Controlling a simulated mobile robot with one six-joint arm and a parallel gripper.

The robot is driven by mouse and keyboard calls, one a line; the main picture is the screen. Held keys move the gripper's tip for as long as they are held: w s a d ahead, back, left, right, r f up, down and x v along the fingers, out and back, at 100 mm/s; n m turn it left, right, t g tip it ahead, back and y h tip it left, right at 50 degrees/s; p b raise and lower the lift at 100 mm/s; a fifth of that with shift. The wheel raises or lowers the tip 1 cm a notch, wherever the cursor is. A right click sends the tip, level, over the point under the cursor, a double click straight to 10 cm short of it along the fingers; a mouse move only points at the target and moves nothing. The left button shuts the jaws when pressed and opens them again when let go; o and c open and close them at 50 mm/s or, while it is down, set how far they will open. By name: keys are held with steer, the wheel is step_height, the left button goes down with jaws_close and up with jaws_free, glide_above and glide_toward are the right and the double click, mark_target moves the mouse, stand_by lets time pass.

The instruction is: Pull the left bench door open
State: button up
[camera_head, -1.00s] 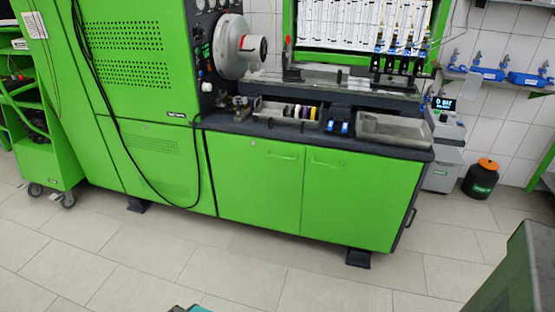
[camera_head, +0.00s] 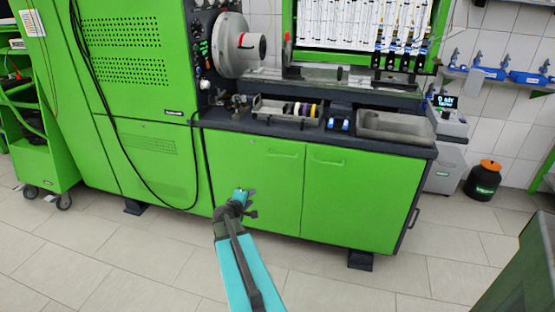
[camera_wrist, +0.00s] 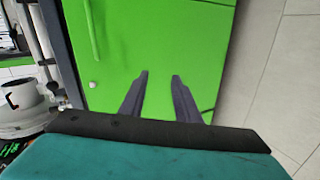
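The left bench door (camera_head: 253,190) is a flat green panel, and it is shut. Its thin green bar handle (camera_head: 283,155) lies near its upper right corner, with a small round lock (camera_head: 240,141) near the upper left. In the wrist view the door (camera_wrist: 150,40) appears turned on its side, with the handle (camera_wrist: 92,30) and the pale lock (camera_wrist: 92,85) at the left. My gripper (camera_head: 250,204) is in front of the door's lower left part, below the handle. In the wrist view its two dark fingers (camera_wrist: 159,75) are apart with nothing between them.
The right bench door (camera_head: 358,200) is shut beside it. A dark worktop (camera_head: 300,132) with trays overhangs the doors. A black cable (camera_head: 135,178) hangs across the green cabinet at the left. The tiled floor (camera_head: 190,265) before the bench is clear.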

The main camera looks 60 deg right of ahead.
mark_target(277, 155)
steer(key=s+d+r+n+t+h+b, duration=0.1)
steer(key=s+d+r+h, duration=0.1)
steer(key=d+r, duration=0.8)
steer(key=shift+s+d+r+n+h, duration=0.15)
steer(key=shift+d+r+n+h, duration=0.15)
steer(key=shift+d, duration=0.1)
steer(key=shift+d, duration=0.1)
steer(key=shift+p+x, duration=0.95)
steer(key=shift+x, duration=5.9)
steer(key=shift+f, duration=0.1)
jaws_close()
